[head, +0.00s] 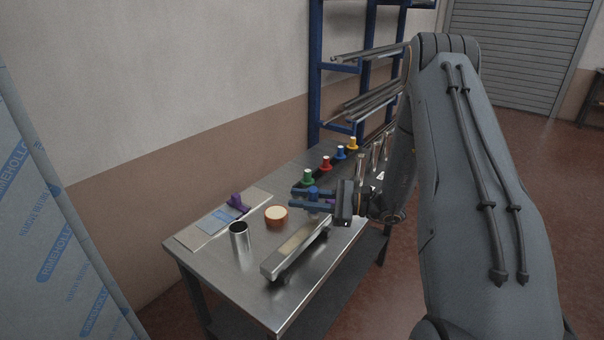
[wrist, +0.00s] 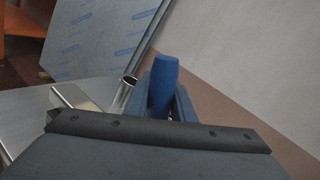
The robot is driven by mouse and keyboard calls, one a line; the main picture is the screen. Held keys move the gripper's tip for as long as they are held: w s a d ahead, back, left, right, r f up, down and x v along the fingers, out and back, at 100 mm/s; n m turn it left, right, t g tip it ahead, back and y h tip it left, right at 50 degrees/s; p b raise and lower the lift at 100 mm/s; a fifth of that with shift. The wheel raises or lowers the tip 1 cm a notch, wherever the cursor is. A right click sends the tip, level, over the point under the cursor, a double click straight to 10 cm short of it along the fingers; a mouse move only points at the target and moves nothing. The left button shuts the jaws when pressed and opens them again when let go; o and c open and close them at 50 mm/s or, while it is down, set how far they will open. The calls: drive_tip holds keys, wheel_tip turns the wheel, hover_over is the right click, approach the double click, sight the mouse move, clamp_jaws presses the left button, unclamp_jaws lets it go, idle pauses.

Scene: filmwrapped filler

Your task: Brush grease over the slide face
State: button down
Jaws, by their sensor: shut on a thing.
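My gripper (head: 303,199) is shut on a blue-handled tool, likely the brush (head: 313,191), above the far part of the slide. The blue handle (wrist: 163,82) stands up between the fingers in the wrist view. Its lower end is mostly hidden by the fingers, so I cannot tell whether it touches the slide. The slide (head: 278,266) is a long pale metal bar on the bench, with a tan strip (head: 296,241) along its top face. A round orange-brown pot with a cream-coloured top (head: 276,215) stands left of the slide.
A steel cup (head: 239,238) stands at the left of the steel bench (head: 232,278); it also shows in the wrist view (wrist: 125,92). A board with a purple piece (head: 237,203) and blue card (head: 216,220) lies behind. Green (head: 307,177), red (head: 325,163) and other coloured pieces line the back.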

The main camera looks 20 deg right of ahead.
wheel_tip(320, 180, up, 8)
drive_tip(key=p, duration=0.4)
drive_tip(key=shift+d, duration=0.15)
drive_tip(key=shift+w, duration=0.1)
idle(0.7)
drive_tip(key=shift+d+f, duration=0.1)
drive_tip(key=shift+f, duration=0.25)
